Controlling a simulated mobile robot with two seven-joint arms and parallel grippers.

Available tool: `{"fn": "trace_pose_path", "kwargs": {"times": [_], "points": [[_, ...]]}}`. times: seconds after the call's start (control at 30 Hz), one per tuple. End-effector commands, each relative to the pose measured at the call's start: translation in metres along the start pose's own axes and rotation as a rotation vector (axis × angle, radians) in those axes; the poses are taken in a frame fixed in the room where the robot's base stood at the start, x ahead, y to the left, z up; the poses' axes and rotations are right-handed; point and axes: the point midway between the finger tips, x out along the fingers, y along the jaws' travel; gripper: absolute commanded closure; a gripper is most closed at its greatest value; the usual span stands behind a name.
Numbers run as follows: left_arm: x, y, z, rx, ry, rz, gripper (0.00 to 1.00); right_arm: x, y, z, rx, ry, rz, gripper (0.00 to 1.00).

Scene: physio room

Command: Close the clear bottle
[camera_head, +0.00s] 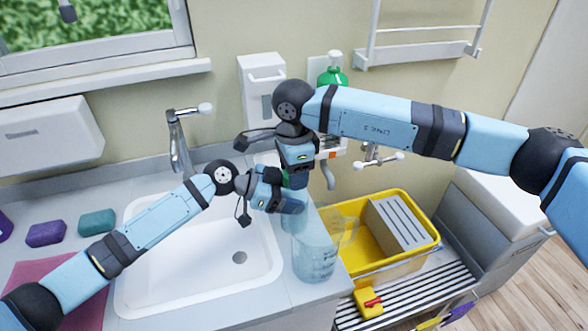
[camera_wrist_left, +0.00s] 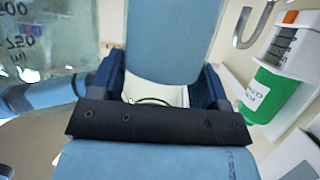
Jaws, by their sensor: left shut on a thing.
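My left gripper (camera_head: 292,202) reaches in from the left over the sink's right edge and is shut on a mostly hidden thing, which appears to be the clear bottle. A pale piece of this bottle (camera_wrist_left: 158,94) shows between the jaws in the left wrist view. My right gripper (camera_head: 297,178) points down directly above and against the left one. A small green patch shows beside it, perhaps a cap. The right fingertips are covered, so I cannot tell whether they are open or whether the bottle is closed.
A see-through measuring jug (camera_head: 315,262) stands on the counter just below the grippers. A yellow tub (camera_head: 388,270) is to its right. The white sink (camera_head: 190,285) is left. A green bottle (camera_head: 332,75) hangs on the wall behind. Sponges (camera_head: 97,222) lie far left.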

Motion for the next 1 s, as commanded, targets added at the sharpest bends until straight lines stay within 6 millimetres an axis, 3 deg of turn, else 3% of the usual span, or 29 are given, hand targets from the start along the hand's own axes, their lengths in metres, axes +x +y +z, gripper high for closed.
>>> {"fn": "trace_pose_path", "kwargs": {"times": [0.03, 0.1, 0.13, 0.3, 0.57, 0.83, 0.87, 0.93, 1.0], "points": [[-0.0001, -0.0001, -0.0003, 0.000, 0.000, 0.000, 0.97, -0.0002, 0.0000, 0.0001, 0.000, 0.000, 0.000, 0.62], [0.0000, -0.0001, -0.0002, 0.000, 0.000, 0.000, 0.97, -0.0003, 0.0000, 0.0001, 0.000, 0.000, 0.000, 0.78], [0.0000, -0.0001, -0.0002, 0.000, 0.000, 0.000, 0.97, -0.0003, 0.0000, 0.0001, 0.000, 0.000, 0.000, 0.80], [0.0000, -0.0001, -0.0002, 0.000, 0.000, 0.000, 0.97, -0.0003, 0.0000, 0.0002, 0.023, 0.000, 0.000, 0.80], [0.0000, -0.0001, -0.0002, 0.000, 0.000, 0.000, 0.97, -0.0003, 0.0000, 0.0002, 0.272, -0.001, 0.000, 0.80], [0.0000, 0.0000, -0.0002, 0.000, 0.000, 0.000, 0.97, -0.0004, 0.0000, 0.0002, 0.284, -0.001, 0.000, 0.80], [0.0000, 0.0000, -0.0002, 0.000, 0.000, 0.000, 0.97, -0.0004, 0.0000, 0.0003, 0.284, -0.001, 0.000, 0.47], [0.0000, 0.0000, -0.0002, 0.000, 0.000, 0.000, 0.97, -0.0004, 0.0000, 0.0002, 0.284, -0.001, 0.000, 0.31], [0.0000, 0.0000, -0.0002, 0.000, 0.000, 0.000, 0.97, -0.0004, 0.0000, 0.0002, 0.283, -0.001, 0.000, 0.26]]}}
